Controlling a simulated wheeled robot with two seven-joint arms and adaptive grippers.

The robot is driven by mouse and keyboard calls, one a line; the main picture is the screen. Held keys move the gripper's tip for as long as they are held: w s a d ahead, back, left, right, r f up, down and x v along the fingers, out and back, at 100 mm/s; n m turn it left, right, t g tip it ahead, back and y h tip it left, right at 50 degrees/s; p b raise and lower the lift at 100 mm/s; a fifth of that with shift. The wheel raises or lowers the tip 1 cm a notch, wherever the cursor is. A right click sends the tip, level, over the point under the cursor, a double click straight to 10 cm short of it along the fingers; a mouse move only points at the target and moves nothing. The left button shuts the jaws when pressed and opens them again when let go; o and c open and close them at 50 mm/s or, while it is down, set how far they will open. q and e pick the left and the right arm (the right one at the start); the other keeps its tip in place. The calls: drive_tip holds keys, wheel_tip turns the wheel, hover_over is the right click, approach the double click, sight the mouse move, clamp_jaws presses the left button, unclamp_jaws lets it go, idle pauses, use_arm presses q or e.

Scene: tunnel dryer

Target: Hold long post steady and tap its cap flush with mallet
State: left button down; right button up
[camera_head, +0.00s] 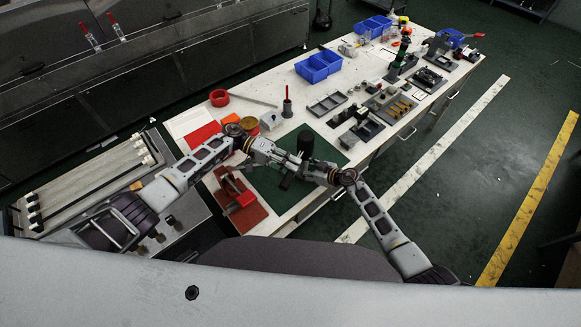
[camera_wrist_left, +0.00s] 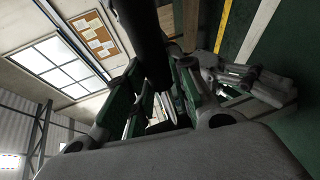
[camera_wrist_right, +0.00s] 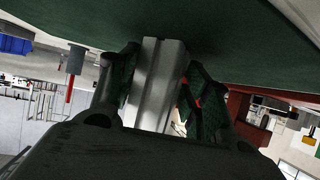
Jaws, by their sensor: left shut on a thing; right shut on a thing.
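A mallet with a black cylindrical head (camera_head: 305,140) is over the green mat on the table. My left gripper (camera_head: 284,158) is shut on the mallet; in the left wrist view a dark round part (camera_wrist_left: 145,40) of it runs between the fingers. My right gripper (camera_head: 308,169) is close beside it, shut on a long post. The grey grooved post (camera_wrist_right: 155,80) shows between its fingers in the right wrist view, extending to the green mat (camera_wrist_right: 225,25). Most of the post is hidden in the head view, and I cannot make out its cap.
A red fixture (camera_head: 239,198) stands on a brown-red plate left of the grippers. A grey holder with a red handle (camera_head: 287,105), a grey tray (camera_head: 327,104) and blue bins (camera_head: 318,66) lie farther along the table. A rack of long bars (camera_head: 90,183) is at the left.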

use_arm(q)
drive_tip(key=shift+r, duration=0.25)
drive_tip(key=shift+r, duration=2.45)
use_arm(e)
drive_tip(key=o, duration=1)
drive_tip(key=shift+o, duration=0.2)
drive_tip(key=v, duration=1.2)
idle(0.3)
use_arm(q)
drive_tip(key=shift+d, duration=0.1)
use_arm(e)
drive_tip(key=shift+f, duration=0.1)
idle(0.4)
